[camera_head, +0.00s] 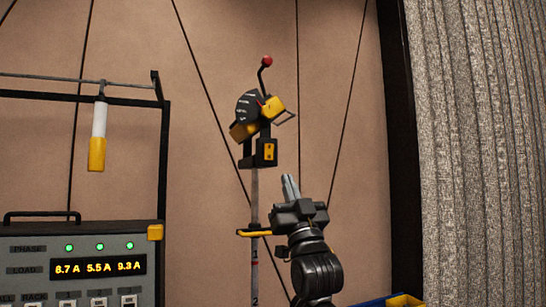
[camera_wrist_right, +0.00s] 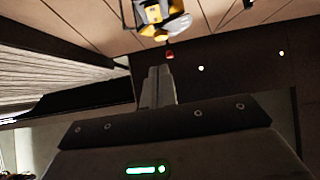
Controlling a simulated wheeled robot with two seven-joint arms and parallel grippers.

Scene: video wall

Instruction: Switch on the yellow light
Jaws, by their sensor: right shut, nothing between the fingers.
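A black and yellow lamp-like unit (camera_head: 262,115) sits on top of a thin upright pole (camera_head: 255,200), with a bent lever ending in a red ball (camera_head: 267,61) above it. I cannot tell whether it is lit. My right gripper (camera_head: 290,185) points up, below and to the right of this unit, apart from it. Its fingers are closed together and empty. In the right wrist view the closed fingers (camera_wrist_right: 159,76) point towards a yellow and grey unit (camera_wrist_right: 156,14), with a small red spot near it. My left gripper is not in view.
A grey power panel (camera_head: 95,249) with green lights and amber readouts stands at the lower left. A white and yellow cylinder (camera_head: 98,135) hangs from a dark frame (camera_head: 165,165) above it. A grey pleated curtain (camera_head: 480,150) fills the right side. A yellow handle (camera_head: 254,233) juts from the pole.

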